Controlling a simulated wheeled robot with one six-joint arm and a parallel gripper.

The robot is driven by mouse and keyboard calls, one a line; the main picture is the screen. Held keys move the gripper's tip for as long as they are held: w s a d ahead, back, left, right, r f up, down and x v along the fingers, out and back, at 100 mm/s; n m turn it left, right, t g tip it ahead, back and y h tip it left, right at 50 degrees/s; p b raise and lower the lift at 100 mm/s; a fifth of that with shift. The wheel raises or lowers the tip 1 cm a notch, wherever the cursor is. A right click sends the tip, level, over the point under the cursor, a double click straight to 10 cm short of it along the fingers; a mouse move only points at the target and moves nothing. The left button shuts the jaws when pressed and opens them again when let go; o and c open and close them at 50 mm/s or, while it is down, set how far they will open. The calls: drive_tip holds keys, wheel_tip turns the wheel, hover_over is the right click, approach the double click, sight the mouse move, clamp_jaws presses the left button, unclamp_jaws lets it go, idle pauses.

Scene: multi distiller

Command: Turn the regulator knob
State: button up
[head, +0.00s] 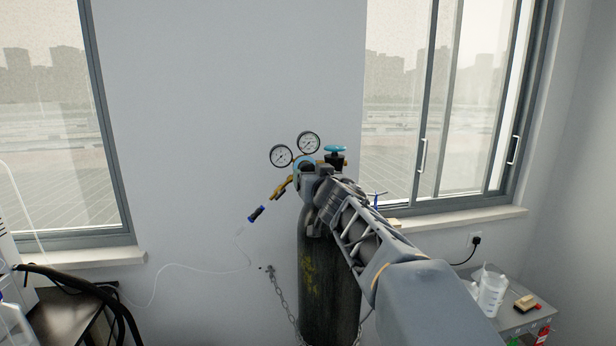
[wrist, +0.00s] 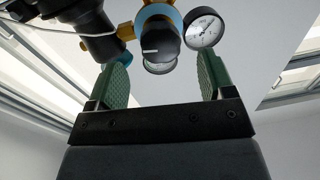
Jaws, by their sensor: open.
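The regulator with two round gauges (head: 308,143) sits on top of a dark gas cylinder (head: 314,270). In the wrist view the regulator knob (wrist: 158,43) is a dark round cap with a white mark, set in a blue ring. My gripper (wrist: 161,82) is open, its green-padded fingers apart. In that view the knob lies beyond and between the fingertips, slightly above them, with no visible contact. A gauge (wrist: 204,28) is just above the right fingertip. In the head view my gripper and arm hide most of the knob and regulator body.
A blue valve handwheel (head: 335,149) stands right of the regulator. A hose with a blue-black connector (head: 256,214) hangs at the left. A chain (head: 283,298) runs by the cylinder.

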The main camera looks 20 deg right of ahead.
drive_tip(key=shift+w+d, duration=0.2)
drive_tip(key=shift+w, duration=1.25)
drive_tip(key=shift+w+d, duration=0.2)
drive_tip(key=shift+w, duration=1.2)
drive_tip(key=c, duration=0.9)
